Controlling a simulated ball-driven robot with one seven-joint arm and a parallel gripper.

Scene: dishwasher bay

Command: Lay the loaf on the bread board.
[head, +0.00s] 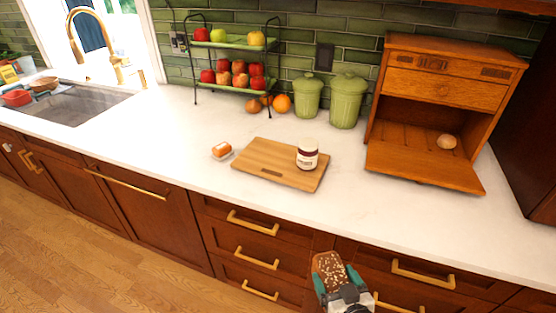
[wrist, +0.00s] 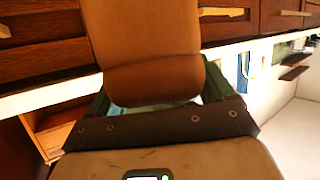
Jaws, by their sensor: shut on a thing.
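The seeded brown loaf (head: 328,267) is held between the green-tipped fingers of my gripper (head: 338,281), in front of the lower drawers and out from the counter's front edge. In the wrist view the loaf (wrist: 146,40) fills the middle, with a finger of my gripper (wrist: 157,94) on each side. The bread board (head: 262,160) lies flat on the counter, farther back and to the left of my gripper. The board's left and middle are bare.
Green canisters (head: 346,102) and a fruit rack (head: 235,43) stand behind. The counter in front of the board is clear.

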